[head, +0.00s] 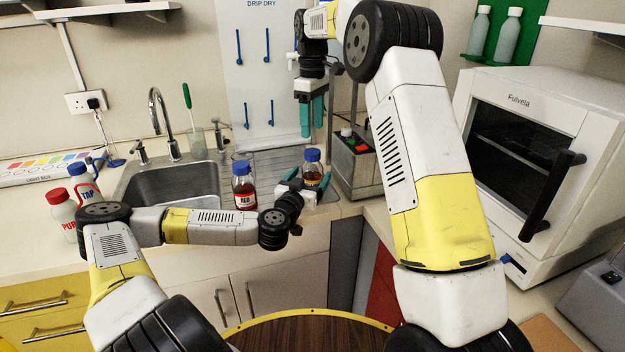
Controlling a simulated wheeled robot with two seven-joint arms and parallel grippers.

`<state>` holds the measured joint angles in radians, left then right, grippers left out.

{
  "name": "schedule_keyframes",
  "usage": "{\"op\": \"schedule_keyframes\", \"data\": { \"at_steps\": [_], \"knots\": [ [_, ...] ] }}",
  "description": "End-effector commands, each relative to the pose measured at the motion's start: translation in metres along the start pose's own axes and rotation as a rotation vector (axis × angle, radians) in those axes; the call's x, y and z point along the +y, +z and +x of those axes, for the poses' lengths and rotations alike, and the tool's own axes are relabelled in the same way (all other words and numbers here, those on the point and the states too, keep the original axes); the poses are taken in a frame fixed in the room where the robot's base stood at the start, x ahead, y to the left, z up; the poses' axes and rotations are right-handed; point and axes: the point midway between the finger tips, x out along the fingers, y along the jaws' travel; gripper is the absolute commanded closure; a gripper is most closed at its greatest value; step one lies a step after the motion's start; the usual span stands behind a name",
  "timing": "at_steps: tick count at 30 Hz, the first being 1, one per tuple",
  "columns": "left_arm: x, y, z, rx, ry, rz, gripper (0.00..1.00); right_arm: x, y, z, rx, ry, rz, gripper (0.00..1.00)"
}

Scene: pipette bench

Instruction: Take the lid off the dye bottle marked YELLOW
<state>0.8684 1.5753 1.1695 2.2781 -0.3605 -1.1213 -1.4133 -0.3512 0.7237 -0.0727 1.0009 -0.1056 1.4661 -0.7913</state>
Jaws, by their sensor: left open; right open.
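A small bottle with a blue lid (312,156) and dark amber contents (313,171) stands at the counter's front, right of the sink. Its label is mostly hidden, so I cannot read YELLOW on it. My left gripper (308,181) is open, with its teal fingers at the sides of this bottle; I cannot tell whether they touch it. My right gripper (312,131) is open and points down, with its fingertips a little above the blue lid. The lid sits on the bottle. Another blue-lidded bottle marked RED (243,187) stands to the left.
The sink (175,190) with its tap (160,110) is at left. A TAP bottle (85,182) and a red-capped bottle (62,210) stand far left. A grey device (357,165) stands close right of the amber bottle. A white oven (530,140) fills the right.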

Motion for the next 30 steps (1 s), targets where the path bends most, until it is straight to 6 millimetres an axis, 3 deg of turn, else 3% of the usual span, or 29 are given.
{"op": "schedule_keyframes", "data": {
  "at_steps": [6, 16, 28, 30],
  "knots": [
    [0.001, 0.0, 0.021, 0.0, 0.001, 0.0, 0.17, 0.0, 0.0, 0.0, 0.0, 0.0, 0.001, 0.41],
    [0.0, 0.0, 0.023, -0.001, 0.001, 0.001, 0.19, 0.0, 0.0, 0.0, 0.0, 0.0, 0.001, 0.41],
    [0.0, 0.001, 0.023, -0.001, 0.001, 0.001, 0.97, 0.0, 0.0, 0.0, 0.0, 0.0, 0.001, 0.41],
    [0.0, 0.0, 0.023, -0.001, 0.001, 0.001, 1.0, 0.0, 0.0, 0.0, 0.0, 0.0, 0.001, 0.41]
  ]
}}
